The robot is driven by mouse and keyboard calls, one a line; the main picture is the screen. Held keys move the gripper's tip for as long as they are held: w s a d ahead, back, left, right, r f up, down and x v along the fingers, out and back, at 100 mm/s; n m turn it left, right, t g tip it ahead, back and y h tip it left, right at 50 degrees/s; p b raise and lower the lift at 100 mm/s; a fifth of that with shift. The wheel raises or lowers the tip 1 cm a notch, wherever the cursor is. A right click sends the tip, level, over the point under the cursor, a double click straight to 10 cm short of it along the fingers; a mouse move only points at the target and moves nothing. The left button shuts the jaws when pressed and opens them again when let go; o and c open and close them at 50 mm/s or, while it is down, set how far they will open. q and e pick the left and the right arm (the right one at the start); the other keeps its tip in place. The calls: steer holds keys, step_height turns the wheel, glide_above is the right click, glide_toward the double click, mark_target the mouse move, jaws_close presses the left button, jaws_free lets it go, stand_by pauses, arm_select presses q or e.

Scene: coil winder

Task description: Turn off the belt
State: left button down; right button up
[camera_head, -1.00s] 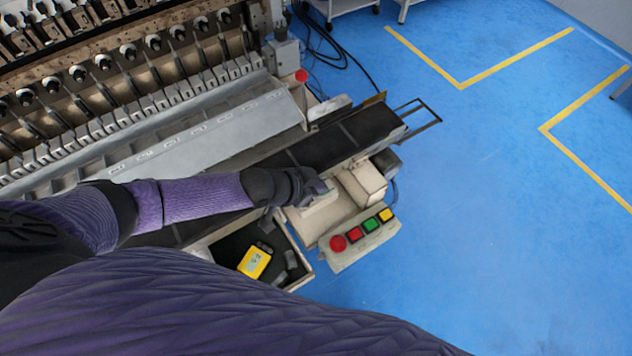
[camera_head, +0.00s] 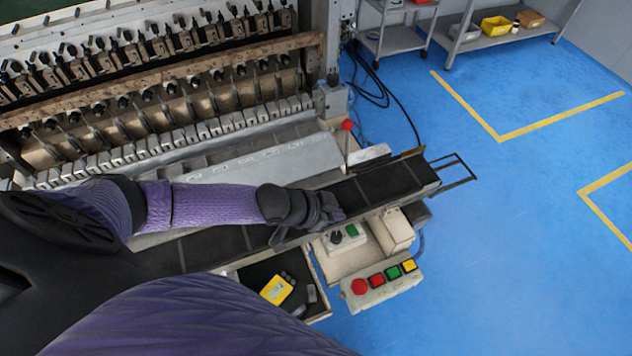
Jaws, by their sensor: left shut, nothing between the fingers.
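The dark conveyor belt (camera_head: 385,182) runs along the front of the coil winder (camera_head: 170,85). A small pale switch box (camera_head: 344,239) with a black knob (camera_head: 336,237) and a green button (camera_head: 352,230) sits at the belt's near side. A second control box (camera_head: 385,287) in front of it has a red round button and red, green and yellow square buttons. My left gripper (camera_head: 338,212) is shut and empty, over the belt's near edge, just above and behind the switch box. It appears apart from the knob. My right gripper is not in view.
An open dark tray (camera_head: 252,279) with a yellow device (camera_head: 277,289) lies left of the boxes. A red-topped post (camera_head: 347,126) stands behind the belt. Grey shelves (camera_head: 495,40) stand at the back. Blue floor (camera_head: 520,250) to the right is clear.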

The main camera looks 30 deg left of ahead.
arm_select(q)
steer(key=p+v, duration=0.1)
steer(key=v, duration=0.5)
steer(key=shift+r, duration=0.25)
steer(key=shift+s, duration=0.1)
